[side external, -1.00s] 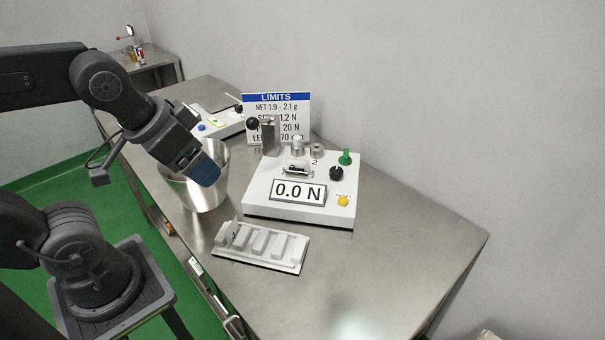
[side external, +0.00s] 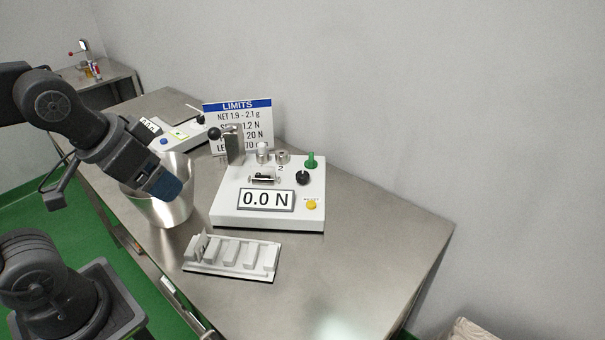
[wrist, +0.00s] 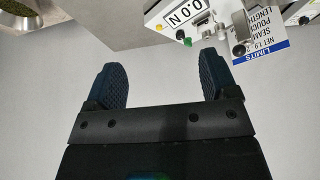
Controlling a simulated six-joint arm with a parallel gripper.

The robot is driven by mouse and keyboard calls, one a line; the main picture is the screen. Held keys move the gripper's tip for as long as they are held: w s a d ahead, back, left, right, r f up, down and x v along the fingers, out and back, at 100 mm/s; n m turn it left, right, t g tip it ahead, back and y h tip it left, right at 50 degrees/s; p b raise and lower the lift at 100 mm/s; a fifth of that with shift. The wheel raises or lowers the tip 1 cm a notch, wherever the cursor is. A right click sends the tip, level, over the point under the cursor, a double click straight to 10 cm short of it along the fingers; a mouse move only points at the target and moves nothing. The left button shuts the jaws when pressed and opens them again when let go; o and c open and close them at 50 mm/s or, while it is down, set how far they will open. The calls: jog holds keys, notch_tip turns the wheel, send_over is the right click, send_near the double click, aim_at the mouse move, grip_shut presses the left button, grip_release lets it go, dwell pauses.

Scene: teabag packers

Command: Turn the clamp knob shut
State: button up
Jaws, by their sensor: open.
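The white tester (side external: 225,213) stands on the steel table with its display reading 0.0 N. On its top right are a black knob (side external: 302,178) and a green knob (side external: 311,161); which one is the clamp knob I cannot tell from any label. A small clamp-like fitting (side external: 264,179) sits behind the display. My gripper (side external: 170,188) is left of the tester, in front of or over the steel bucket, clear of the knobs. In the wrist view my gripper (wrist: 165,80) has its two blue fingers wide apart with nothing between them. The tester (wrist: 153,13) shows beyond them.
The steel bucket (side external: 172,212) is close to my gripper. A white slotted tray (side external: 230,268) lies in front of the tester. A lever with a black ball (side external: 214,133) and a limits sign (side external: 238,106) stand behind. The table's right part is clear.

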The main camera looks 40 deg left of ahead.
jog(key=shift+w+r, duration=0.1)
jog(key=shift+w, duration=0.05)
jog(key=shift+c, duration=0.7)
jog(key=shift+n+y, duration=0.3)
jog(key=shift+n, duration=0.4)
jog(key=w, duration=0.3)
jog(key=w+r, duration=0.1)
jog(key=w, duration=0.5)
jog(key=shift+w+a+r, duration=0.2)
jog(key=shift+w+a, duration=0.05)
jog(key=shift+a, duration=0.15)
jog(key=shift+c, duration=0.4)
jog(key=n+g+y, duration=0.1)
jog(key=n, duration=0.2)
send_over(302, 174)
jog(key=s+d, duration=0.2)
jog(key=s, duration=0.3)
notch_tip(302, 174, down, 14)
jog(key=x, duration=1.4)
jog(key=shift+s, duration=0.35)
jog(key=shift+g, duration=0.3)
jog(key=c, duration=0.9)
